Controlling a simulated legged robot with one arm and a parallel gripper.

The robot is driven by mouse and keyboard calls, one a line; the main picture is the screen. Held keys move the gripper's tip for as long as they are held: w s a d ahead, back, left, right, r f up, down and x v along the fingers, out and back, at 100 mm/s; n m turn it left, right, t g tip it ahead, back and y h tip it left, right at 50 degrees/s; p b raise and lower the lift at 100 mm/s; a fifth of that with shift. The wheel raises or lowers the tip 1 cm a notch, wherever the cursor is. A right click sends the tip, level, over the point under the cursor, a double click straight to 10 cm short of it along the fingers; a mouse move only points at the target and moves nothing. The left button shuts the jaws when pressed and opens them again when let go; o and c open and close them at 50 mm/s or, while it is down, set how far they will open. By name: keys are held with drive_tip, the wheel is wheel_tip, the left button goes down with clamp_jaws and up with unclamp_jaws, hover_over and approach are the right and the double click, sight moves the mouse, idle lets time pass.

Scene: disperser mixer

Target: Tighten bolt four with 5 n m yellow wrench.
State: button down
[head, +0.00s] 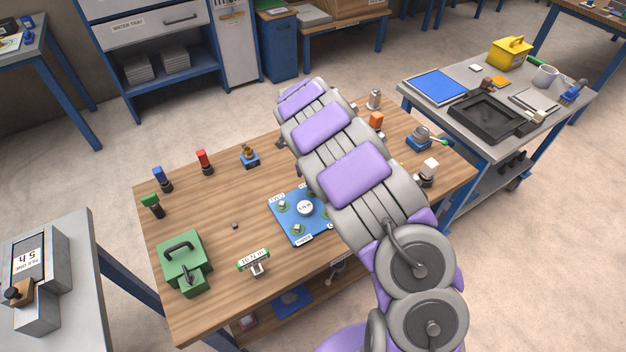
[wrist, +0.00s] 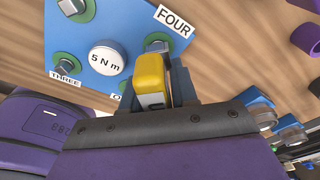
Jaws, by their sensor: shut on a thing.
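My gripper (wrist: 168,92) shows at the middle of the wrist view and is shut on the yellow wrench (wrist: 150,76). The wrench's yellow body points up in the picture, over the edge of the blue bolt plate (wrist: 115,22). Bolt four (wrist: 158,46), beside the FOUR label (wrist: 174,18), is just above the wrench and partly hidden; I cannot tell whether they touch. The 5 N m disc (wrist: 105,58) is at the plate's middle. In the head view, my arm hides the plate's (head: 281,226) right side, and my gripper is not visible.
The wooden table (head: 200,300) holds green, blue and red-topped tools (head: 204,161) at left, a green toolbox (head: 185,262) and a 10 N m stand (head: 255,262) in front. A grey cart (head: 420,90) with a black tray stands at right.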

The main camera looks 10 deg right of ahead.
drive_tip(key=shift+r+p, duration=0.7)
drive_tip(key=shift+r, duration=1.8)
